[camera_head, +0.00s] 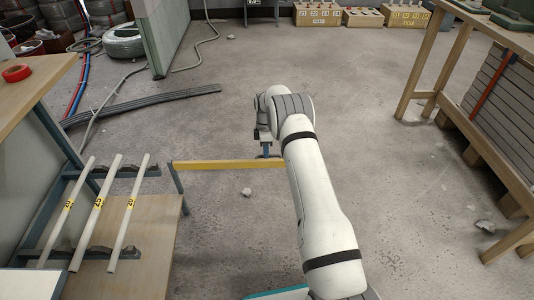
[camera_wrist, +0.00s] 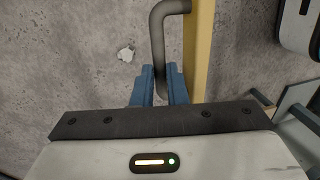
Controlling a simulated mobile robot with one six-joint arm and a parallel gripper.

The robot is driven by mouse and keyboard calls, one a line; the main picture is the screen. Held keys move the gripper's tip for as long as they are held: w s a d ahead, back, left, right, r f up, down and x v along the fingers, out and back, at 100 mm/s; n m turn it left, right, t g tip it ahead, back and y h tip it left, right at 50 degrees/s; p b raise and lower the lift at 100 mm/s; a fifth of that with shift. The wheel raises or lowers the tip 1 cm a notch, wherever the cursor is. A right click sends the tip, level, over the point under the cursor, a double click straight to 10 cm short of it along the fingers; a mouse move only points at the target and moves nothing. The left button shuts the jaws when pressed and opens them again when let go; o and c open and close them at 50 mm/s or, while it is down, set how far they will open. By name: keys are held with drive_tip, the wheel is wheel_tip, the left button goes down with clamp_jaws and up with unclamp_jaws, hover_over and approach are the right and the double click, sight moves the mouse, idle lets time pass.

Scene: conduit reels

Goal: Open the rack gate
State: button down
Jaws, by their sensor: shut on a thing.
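The rack gate (camera_head: 222,164) is a yellow bar that reaches out to the right from a grey post at the rack's front corner. It also shows in the wrist view (camera_wrist: 204,45), running up the picture. A bent grey handle (camera_wrist: 157,32) stands beside the bar there. My gripper (camera_wrist: 161,75) has its two blue fingers shut on this handle, one on each side. In the head view my gripper (camera_head: 265,150) is at the bar's right part, mostly hidden by my arm. The bar's right end is hidden behind my arm.
Three white conduits (camera_head: 99,205) with yellow labels lie on the rack at the left. A dark bundle of rods (camera_head: 150,104) lies on the floor behind the gate. A wooden bench (camera_head: 440,60) stands at the right. The concrete floor around the bar is mostly clear.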

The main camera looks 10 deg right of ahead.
drive_tip(key=shift+w, duration=0.1)
drive_tip(key=c, duration=1.5)
unclamp_jaws()
drive_tip(key=shift+d, duration=0.25)
drive_tip(key=shift+o, duration=0.2)
drive_tip(key=shift+r, duration=0.15)
wheel_tip(320, 180, up, 7)
drive_tip(key=w+p, duration=0.1)
drive_tip(key=p, duration=0.1)
drive_tip(key=shift+w+d+r+p, duration=0.15)
drive_tip(key=shift+w+r+p, duration=0.05)
drive_tip(key=shift+p, duration=0.2)
drive_tip(key=shift+r, duration=0.15)
